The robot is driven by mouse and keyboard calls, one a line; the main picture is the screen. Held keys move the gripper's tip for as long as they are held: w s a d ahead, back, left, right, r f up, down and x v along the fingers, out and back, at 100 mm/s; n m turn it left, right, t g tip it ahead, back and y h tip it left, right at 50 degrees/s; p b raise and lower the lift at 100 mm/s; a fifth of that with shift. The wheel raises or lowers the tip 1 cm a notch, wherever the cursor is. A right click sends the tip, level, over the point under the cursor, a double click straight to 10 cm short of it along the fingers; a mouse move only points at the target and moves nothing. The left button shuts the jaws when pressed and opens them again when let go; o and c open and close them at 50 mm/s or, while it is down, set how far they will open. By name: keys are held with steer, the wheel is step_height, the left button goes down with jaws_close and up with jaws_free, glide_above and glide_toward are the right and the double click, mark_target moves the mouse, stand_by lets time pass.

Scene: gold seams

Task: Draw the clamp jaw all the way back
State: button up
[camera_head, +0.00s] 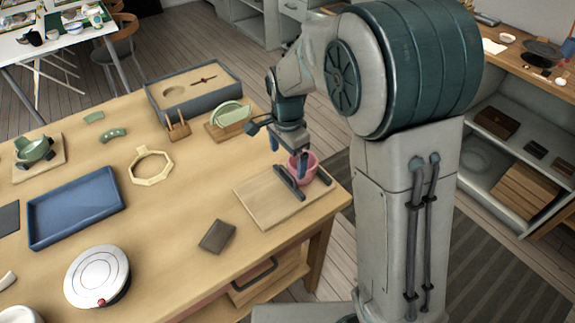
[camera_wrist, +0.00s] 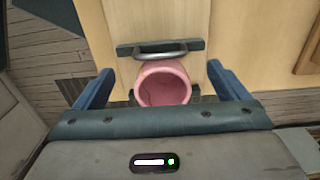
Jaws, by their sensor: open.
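The clamp is a pale wooden board (camera_head: 262,203) at the table's near right corner. Its dark clamp jaw (camera_head: 289,183) stands across the board beside a pink cup (camera_head: 306,164). In the wrist view the jaw (camera_wrist: 125,50) carries a grey bar handle (camera_wrist: 165,47) and lies close against or just beside the cup (camera_wrist: 162,86). A second dark jaw (camera_wrist: 205,99) is partly hidden behind the cup. My gripper (camera_head: 288,152) is open over the cup and jaw. In the wrist view its fingers (camera_wrist: 161,82) are spread on either side of the cup, apart from it.
A small dark block (camera_head: 216,236) lies left of the board. A green dish in a wooden rack (camera_head: 230,120), a grey box (camera_head: 193,90) and a cream ring (camera_head: 151,167) stand farther back. A blue tray (camera_head: 75,207) and white round device (camera_head: 97,276) lie left.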

mark_target(287, 172)
steer(key=shift+f, duration=2)
